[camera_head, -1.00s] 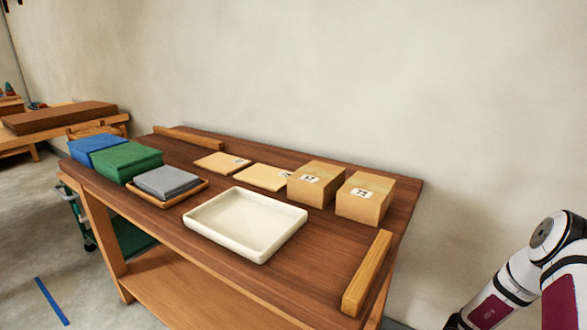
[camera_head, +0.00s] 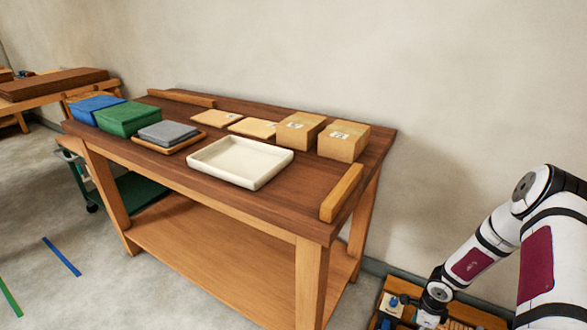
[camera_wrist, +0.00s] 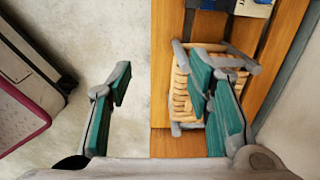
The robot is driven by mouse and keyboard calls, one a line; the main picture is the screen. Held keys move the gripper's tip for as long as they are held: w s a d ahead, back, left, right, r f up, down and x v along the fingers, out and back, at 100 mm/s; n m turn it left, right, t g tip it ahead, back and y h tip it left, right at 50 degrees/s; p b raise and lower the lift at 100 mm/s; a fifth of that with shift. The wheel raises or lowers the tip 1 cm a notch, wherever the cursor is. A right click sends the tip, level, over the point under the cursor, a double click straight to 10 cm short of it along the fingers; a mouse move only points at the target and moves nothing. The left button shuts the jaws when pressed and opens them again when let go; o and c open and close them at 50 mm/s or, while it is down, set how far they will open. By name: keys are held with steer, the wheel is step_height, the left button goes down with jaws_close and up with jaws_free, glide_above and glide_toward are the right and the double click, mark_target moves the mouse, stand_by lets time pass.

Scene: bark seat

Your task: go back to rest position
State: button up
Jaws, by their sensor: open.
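My gripper (camera_wrist: 160,84) is open in the wrist view, its two teal-padded fingers wide apart.
The bench holds a white tray (camera_head: 209,171), two boxes (camera_head: 289,136) (camera_head: 339,148), a green block (camera_head: 128,120), a blue block and a grey stack. A low wooden surface (camera_wrist: 280,62) with a slatted tan item (camera_wrist: 181,103) lies under my right finger.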

steer(key=w+r+n+t, duration=0.35)
steer(key=w+r, duration=0.55)
steer(key=r, duration=0.4)
steer(key=w+a+r+n+t, duration=0.1)
steer(key=a+r+n, duration=0.25)
steer(key=r, duration=0.45)
steer(key=w+a+r+n+y, duration=0.15)
steer(key=a+r, duration=0.25)
steer(key=r, duration=0.4)
steer(key=w+a+r+n+t, duration=0.1)
steer(key=w+a+r+n, duration=0.2)
steer(key=r, duration=0.5)
steer(key=s+a+r+n, duration=0.5)
steer(key=s+a+r, duration=0.2)
steer(key=s+r, duration=0.2)
steer(key=s+a+r+n, duration=0.4)
steer(key=s+a+r, duration=0.2)
steer(key=s+r, duration=0.3)
steer(key=s+d+r+n+h, duration=0.1)
steer(key=s+r+n, duration=0.25)
steer(key=s, duration=1.15)
steer(key=s+f+g+b, duration=0.6)
steer(key=s+f+b, duration=0.4)
steer(key=f, duration=0.5)
step_height(320, 180, up, 30)
steer(key=t+p, duration=0.4)
steer(key=p, duration=2.4)
steer(key=shift+s+d, duration=0.25)
steer(key=shift+d, duration=0.15)
